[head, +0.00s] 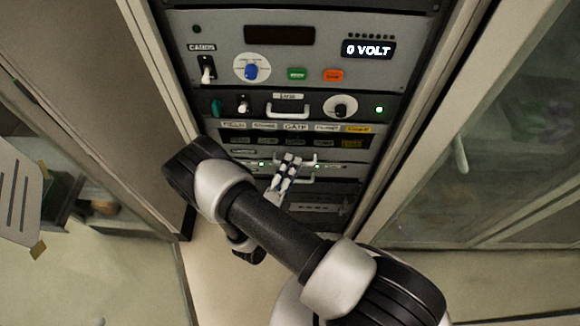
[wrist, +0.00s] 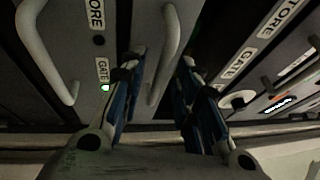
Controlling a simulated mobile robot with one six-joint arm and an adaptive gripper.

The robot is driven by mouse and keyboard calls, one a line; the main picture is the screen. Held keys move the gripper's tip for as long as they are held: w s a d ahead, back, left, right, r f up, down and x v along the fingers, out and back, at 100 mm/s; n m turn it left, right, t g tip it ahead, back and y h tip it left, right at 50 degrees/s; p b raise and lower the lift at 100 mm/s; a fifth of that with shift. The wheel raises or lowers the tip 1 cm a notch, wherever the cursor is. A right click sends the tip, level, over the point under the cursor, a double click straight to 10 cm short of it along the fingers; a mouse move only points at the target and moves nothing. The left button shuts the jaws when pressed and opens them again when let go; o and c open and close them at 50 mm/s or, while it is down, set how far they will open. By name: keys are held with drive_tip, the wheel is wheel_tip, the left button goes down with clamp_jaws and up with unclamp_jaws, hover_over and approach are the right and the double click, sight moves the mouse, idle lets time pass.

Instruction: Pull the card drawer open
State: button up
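A grey drawer front (head: 338,171) with small green lights sits low in the rack, partly hidden behind my gripper. A small label at its upper left is too small to read surely, so I cannot confirm it is the card drawer. My gripper (head: 287,172) is in front of this row, by a pale bar handle (head: 306,157). In the wrist view my gripper (wrist: 162,68) is open, with its two blue-and-black fingers apart. A grey bar handle (wrist: 171,50) runs into the space between the fingers; I cannot tell whether either finger touches it. The drawer looks shut.
Above are a panel with a "0 VOLT" display (head: 368,50) and a panel with a handle and black knob (head: 340,106). Another grey handle (wrist: 42,50) is left in the wrist view. A glass-fronted cabinet (head: 480,150) stands close on the right.

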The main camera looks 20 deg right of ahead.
clamp_jaws()
idle(0.6)
